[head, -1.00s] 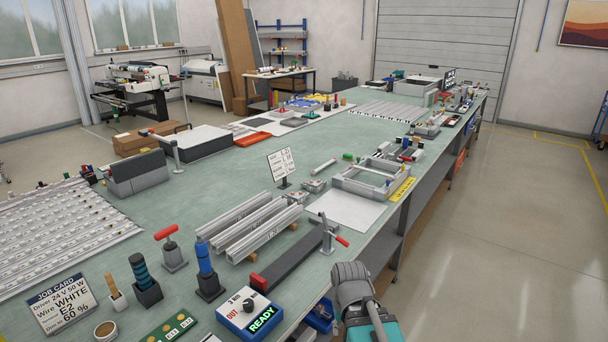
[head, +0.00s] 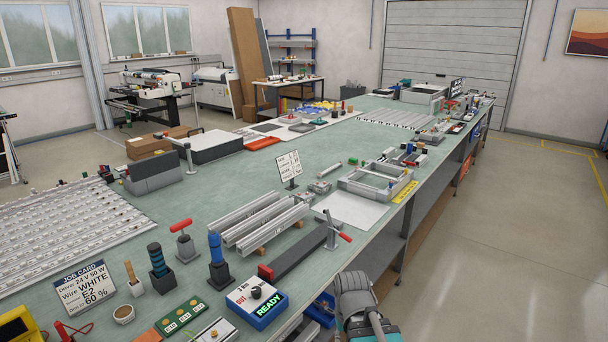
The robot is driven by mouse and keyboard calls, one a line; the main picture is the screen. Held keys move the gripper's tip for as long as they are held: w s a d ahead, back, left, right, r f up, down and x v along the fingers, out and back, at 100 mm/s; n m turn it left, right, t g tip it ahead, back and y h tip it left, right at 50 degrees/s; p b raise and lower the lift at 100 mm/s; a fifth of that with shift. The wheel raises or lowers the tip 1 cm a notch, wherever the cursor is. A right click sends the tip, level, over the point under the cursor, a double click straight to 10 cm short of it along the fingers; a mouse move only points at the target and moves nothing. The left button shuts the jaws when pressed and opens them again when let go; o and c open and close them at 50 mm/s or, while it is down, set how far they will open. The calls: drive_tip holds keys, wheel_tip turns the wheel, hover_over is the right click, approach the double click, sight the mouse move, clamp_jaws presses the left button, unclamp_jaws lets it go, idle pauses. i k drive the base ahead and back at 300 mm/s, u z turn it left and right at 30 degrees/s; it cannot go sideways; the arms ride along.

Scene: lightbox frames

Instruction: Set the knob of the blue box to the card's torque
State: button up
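The blue box (head: 257,304) stands near the table's front edge, at the bottom middle of the head view. It has a light top panel with a black knob (head: 256,293), red "OUT" lettering and a green lit "READY" display (head: 269,305). The knob's exact setting is too small to tell. A white job card (head: 85,289) at the lower left reads driver 24 V 50 W, wire WHITE, E2, dim to 60 %. A second white card (head: 289,168) stands upright behind the aluminium profiles; its print is too small to read.
Blue bins (head: 322,308) hang beside the table edge.

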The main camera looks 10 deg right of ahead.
sight(256, 291)
drive_tip(key=u, duration=0.1)
drive_tip(key=i, duration=0.95)
drive_tip(key=z, duration=0.05)
